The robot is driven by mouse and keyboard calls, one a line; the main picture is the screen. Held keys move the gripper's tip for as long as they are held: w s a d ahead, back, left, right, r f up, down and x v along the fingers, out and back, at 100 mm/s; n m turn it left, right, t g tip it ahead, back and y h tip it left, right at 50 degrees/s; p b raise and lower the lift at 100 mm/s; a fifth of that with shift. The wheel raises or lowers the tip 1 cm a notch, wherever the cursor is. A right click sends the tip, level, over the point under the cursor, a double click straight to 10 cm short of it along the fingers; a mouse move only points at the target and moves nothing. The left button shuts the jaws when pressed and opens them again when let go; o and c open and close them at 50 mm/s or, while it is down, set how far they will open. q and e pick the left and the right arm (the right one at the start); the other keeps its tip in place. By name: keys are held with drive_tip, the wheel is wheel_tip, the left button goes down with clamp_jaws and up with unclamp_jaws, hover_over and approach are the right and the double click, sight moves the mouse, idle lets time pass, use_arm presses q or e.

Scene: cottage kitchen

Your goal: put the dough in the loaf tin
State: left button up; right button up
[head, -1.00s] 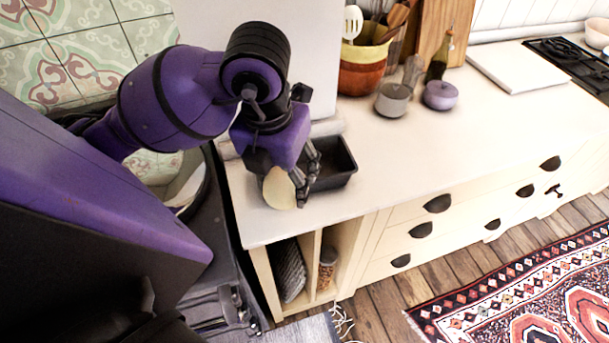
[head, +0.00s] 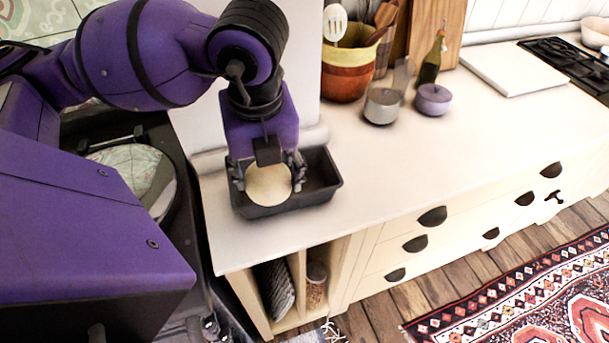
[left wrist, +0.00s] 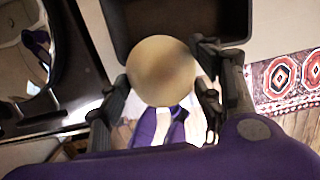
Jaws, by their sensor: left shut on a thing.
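The dough (head: 268,185) is a pale round ball. My left gripper (head: 268,178) is shut on it, one finger on each side. In the head view the dough overlaps the left part of the dark loaf tin (head: 322,184), which sits on the counter near its left end. The left wrist view shows the dough (left wrist: 160,70) between the fingers (left wrist: 162,88), with the tin (left wrist: 180,18) behind it. I cannot tell how high the dough is above the tin's floor. My right gripper is not in view.
A striped pot of utensils (head: 349,66), a small grey pot (head: 382,106), a lilac lidded pot (head: 433,99) and a bottle (head: 430,62) stand at the back. A white board (head: 513,68) lies farther right. The counter's front middle (head: 420,160) is clear.

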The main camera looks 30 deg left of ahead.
use_arm(q)
drive_tip(key=w, duration=0.1)
drive_tip(key=w+f, duration=0.1)
drive_tip(key=w, duration=0.1)
drive_tip(key=w+f+p, duration=0.1)
drive_tip(key=shift+w, duration=0.15)
drive_tip(key=w+f, duration=0.4)
drive_tip(key=shift+w+f, duration=0.15)
drive_tip(key=shift+f, duration=0.2)
drive_tip(key=shift+w+f, duration=0.25)
drive_tip(key=shift+f, duration=0.05)
drive_tip(key=f, duration=0.3)
drive_tip(key=shift+w+f, duration=0.3)
drive_tip(key=shift+f, duration=0.05)
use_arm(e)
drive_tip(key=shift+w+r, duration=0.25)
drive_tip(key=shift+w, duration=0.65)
